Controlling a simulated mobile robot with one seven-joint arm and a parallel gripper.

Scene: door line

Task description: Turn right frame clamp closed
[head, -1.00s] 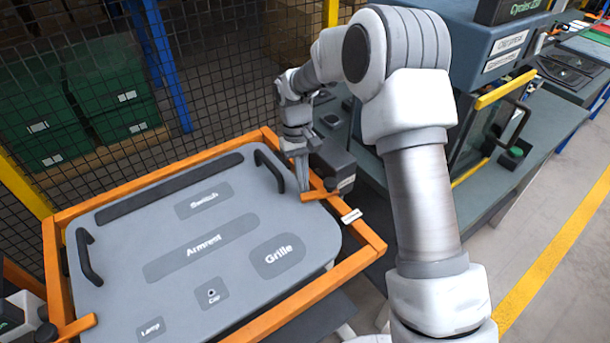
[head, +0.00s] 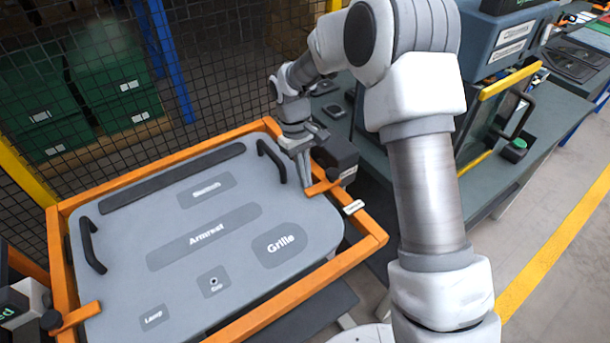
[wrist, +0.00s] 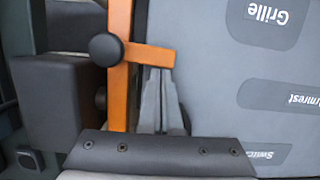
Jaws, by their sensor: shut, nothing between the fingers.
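The right frame clamp (head: 322,187) is an orange bar with a black knob on the right side of the orange frame (head: 362,222). In the wrist view the clamp bar (wrist: 152,55) reaches from the knob (wrist: 105,49) inward over the edge of the grey door panel (head: 215,275). My gripper (head: 306,184) points down beside the clamp bar. In the wrist view the fingers (wrist: 159,76) are together and empty, with their tips right at the bar's side. I cannot tell whether they touch it.
A dark block (head: 338,152) stands just outside the frame near the clamp. A black handle (head: 271,160) rises from the panel close to my gripper. Another orange clamp (head: 75,318) is at the frame's left. A mesh fence (head: 215,75) stands behind.

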